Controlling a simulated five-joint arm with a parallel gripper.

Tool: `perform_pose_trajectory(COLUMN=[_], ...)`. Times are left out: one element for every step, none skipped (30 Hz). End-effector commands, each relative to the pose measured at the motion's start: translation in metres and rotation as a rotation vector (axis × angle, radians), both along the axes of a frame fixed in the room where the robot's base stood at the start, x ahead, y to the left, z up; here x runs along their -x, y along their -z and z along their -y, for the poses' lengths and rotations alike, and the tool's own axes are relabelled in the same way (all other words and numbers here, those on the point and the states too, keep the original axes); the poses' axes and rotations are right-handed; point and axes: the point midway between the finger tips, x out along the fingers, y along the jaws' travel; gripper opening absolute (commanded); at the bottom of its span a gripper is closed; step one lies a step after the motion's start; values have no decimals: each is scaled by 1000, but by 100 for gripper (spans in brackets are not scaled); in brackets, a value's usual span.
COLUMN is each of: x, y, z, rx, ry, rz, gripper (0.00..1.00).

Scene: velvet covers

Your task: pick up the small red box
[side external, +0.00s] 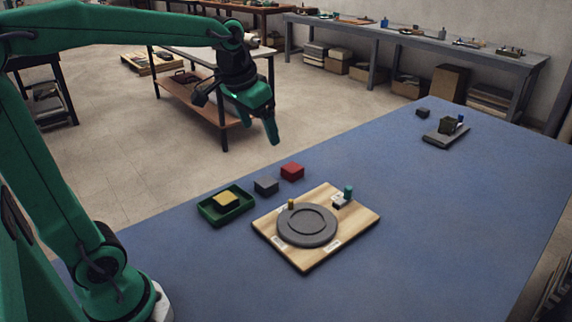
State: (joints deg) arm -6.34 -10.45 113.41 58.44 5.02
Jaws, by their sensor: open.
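The small red box (292,172) sits on the blue table cover, behind the wooden board and to the right of a dark grey block. My gripper (268,138) hangs in the air, up and to the left of the red box in the picture. It points downward, is apart from the box and holds nothing that I can see. The jaws are open, though their gap is hard to see from this side.
A dark grey block (266,187) lies close to the red box. A green tray (246,208) holds a yellow block (226,199). The wooden board (361,222) carries a grey round plate (307,238) and small parts.

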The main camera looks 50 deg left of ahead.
Motion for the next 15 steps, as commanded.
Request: perform_pose_trajectory(x=[-12,-18,-26,-32,-38,-46,-52,-58,-66,-72,-78,-86,-91,-97,-104], y=[2,3,4,5,7,9,10,12,14,17,19,23,25,28,32], z=[-4,-7,-10,-13,-16,-19,-22,-25,-29,-32,-35,-39,-42,-45,-49], rx=[0,-1,-1,-2,-1,-1,-1,0,-1,-1,0,0,1,1,2], ry=[-3,-3,-5,-6,-7,-10,-10,-11,-12,-13,-14,-15,-16,-17,-19], rz=[-14,-20,-29,-36,-44,-53,-59,-65,-74,-82,-89,-98,-104,-111,-120], gripper=[76,76,76,76,76,76,76,76,76,76,76,76,76,76,76])
